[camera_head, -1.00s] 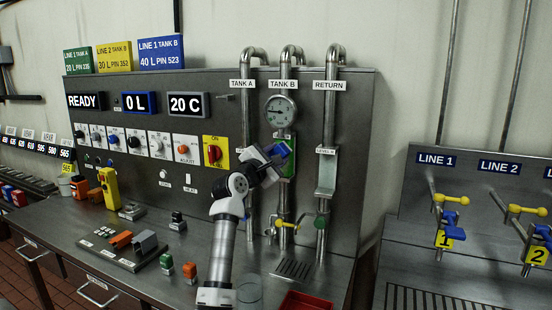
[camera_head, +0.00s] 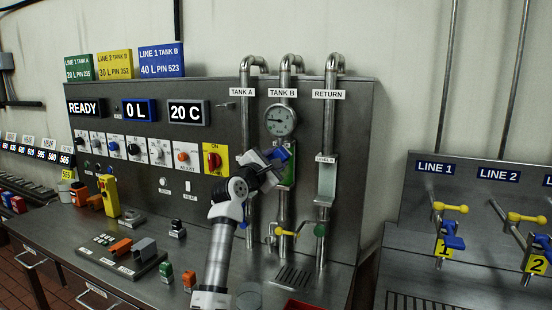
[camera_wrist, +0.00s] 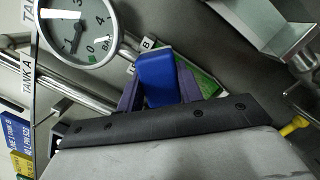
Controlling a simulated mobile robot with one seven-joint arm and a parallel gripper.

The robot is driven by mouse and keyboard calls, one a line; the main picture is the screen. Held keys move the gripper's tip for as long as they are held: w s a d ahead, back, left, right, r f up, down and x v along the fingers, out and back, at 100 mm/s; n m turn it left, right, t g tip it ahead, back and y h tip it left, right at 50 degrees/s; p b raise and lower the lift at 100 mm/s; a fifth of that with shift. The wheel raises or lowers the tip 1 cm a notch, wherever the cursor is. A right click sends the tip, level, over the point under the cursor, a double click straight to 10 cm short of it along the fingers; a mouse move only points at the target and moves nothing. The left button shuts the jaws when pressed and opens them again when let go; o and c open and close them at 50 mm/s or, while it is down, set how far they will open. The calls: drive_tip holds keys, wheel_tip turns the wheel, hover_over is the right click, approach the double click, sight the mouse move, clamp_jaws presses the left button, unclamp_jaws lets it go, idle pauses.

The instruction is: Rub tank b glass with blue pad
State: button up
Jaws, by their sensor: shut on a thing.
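My gripper (camera_head: 272,156) is shut on the blue pad (camera_wrist: 158,78), which sits between the two fingers in the wrist view. In the head view the blue pad (camera_head: 280,153) is at the tank B pipe, below the round gauge (camera_head: 281,120). The tank B glass (camera_head: 290,175) shows as a green strip in a metal frame, partly hidden by my gripper and the pad. In the wrist view its green part (camera_wrist: 205,80) lies just behind the pad. I cannot tell whether the pad touches the glass.
The return pipe's level glass (camera_head: 326,180) stands to the right. A yellow-handled valve (camera_head: 285,232) and a green knob (camera_head: 320,230) are below. The control panel (camera_head: 140,190) with switches is to the left. A red tray (camera_head: 300,307) is at the bench's front edge.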

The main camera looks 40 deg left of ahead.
drive_tip(key=shift+f+b, duration=2.8)
drive_tip(key=shift+f, duration=1.8)
drive_tip(key=shift+s+r, duration=0.1)
drive_tip(key=shift+s, duration=0.05)
drive_tip(key=shift+s+d+b, duration=0.25)
drive_tip(key=shift+s+b, duration=0.05)
drive_tip(key=shift+s, duration=0.65)
drive_tip(key=shift+s+d+b, duration=0.25)
drive_tip(key=shift+s, duration=0.7)
drive_tip(key=shift+s+d+b, duration=0.25)
drive_tip(key=shift+s+b, duration=0.05)
drive_tip(key=shift+s, duration=0.65)
drive_tip(key=shift+s, duration=0.1)
drive_tip(key=s, duration=0.1)
drive_tip(key=s+b, duration=0.1)
drive_tip(key=shift+s+d, duration=0.35)
drive_tip(key=w+a+p, duration=0.1)
drive_tip(key=w, duration=0.6)
drive_tip(key=shift+a+p, duration=0.3)
drive_tip(key=shift+a, duration=0.1)
